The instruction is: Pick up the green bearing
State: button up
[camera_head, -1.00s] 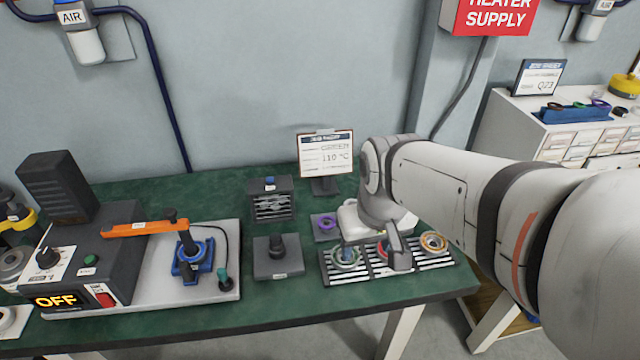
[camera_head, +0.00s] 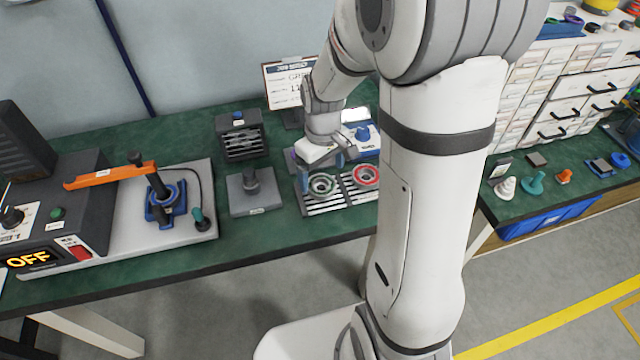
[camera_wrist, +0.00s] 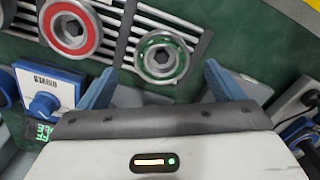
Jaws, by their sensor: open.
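The green bearing (camera_head: 322,186) is a metal ring with a green band, lying on the left part of a slatted rack (camera_head: 318,208). In the wrist view the bearing (camera_wrist: 181,59) sits beyond and roughly between my two blue fingers, its top face showing. My gripper (camera_head: 320,165) is open and empty, just behind and above the bearing in the head view. In the wrist view my gripper (camera_wrist: 160,78) has its fingers spread wider than the bearing, with no visible contact.
A red-banded bearing (camera_head: 366,176) lies right beside the green one, also in the wrist view (camera_wrist: 70,49). A blue-knobbed device (camera_head: 363,134) stands behind. A grey post stand (camera_head: 252,201) and a heater plate (camera_head: 190,225) lie to the left.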

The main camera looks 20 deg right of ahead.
aim_at(321, 187)
notch_tip(321, 187, down, 4)
jog(key=shift+a+r, duration=0.1)
jog(key=shift+r, duration=0.05)
jog(key=c, duration=1.3)
jog(key=shift+o, duration=0.2)
jog(key=shift+r, duration=0.1)
notch_tip(321, 187, up, 10)
